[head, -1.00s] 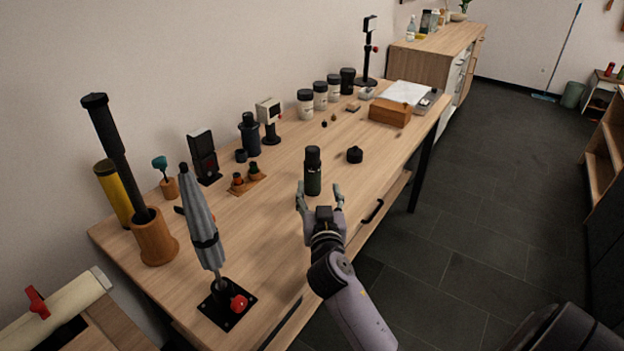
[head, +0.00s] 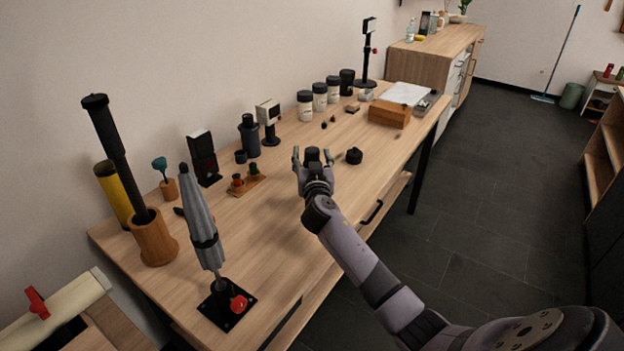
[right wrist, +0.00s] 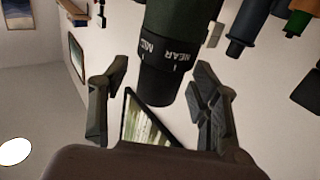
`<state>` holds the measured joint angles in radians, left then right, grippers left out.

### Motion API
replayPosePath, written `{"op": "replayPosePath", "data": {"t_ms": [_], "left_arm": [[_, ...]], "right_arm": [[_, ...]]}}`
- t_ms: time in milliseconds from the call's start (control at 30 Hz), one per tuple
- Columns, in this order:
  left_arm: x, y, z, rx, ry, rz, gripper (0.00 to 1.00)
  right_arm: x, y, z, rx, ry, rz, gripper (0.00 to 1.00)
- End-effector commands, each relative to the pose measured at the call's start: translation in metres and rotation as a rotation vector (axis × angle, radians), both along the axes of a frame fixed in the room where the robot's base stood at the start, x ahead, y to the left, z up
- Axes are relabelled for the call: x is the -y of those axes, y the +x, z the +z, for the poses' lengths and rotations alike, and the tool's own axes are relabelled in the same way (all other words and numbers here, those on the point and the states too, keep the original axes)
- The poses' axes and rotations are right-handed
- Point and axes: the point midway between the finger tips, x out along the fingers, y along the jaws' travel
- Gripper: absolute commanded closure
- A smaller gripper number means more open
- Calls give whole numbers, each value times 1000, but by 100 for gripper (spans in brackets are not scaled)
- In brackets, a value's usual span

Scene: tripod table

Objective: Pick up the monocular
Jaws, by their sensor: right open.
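The monocular is a dark green and black cylinder standing upright on the wooden table; in the head view only its black top (head: 312,155) shows, the rest hidden behind my gripper. In the right wrist view its black end ring (right wrist: 168,58) has "NEAR" lettering and lies between the two fingers. My right gripper (head: 312,158) is open, with one finger on each side of the monocular. In the wrist view there are gaps between the fingers (right wrist: 160,85) and the ring. My left gripper is not in view.
A small black cap-like object (head: 354,156) sits just right of the monocular. A wooden rack with small bottles (head: 246,183) and a dark bottle (head: 249,138) stand to the left. A folded grey umbrella-like item (head: 204,225) stands nearer. The table's front middle is clear.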

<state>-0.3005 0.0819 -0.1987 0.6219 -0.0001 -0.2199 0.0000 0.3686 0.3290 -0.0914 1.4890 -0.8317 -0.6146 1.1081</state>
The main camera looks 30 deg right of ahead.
Motion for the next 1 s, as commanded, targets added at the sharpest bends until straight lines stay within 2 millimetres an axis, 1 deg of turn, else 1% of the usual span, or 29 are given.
{"op": "replayPosePath", "data": {"t_ms": [100,333,1000], "left_arm": [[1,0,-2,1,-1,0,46],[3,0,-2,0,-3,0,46],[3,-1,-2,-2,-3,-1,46]], "right_arm": [[4,6,0,0,-1,-1,43],[4,6,0,0,-1,-1,44],[4,6,-1,-1,0,-1,88]]}}
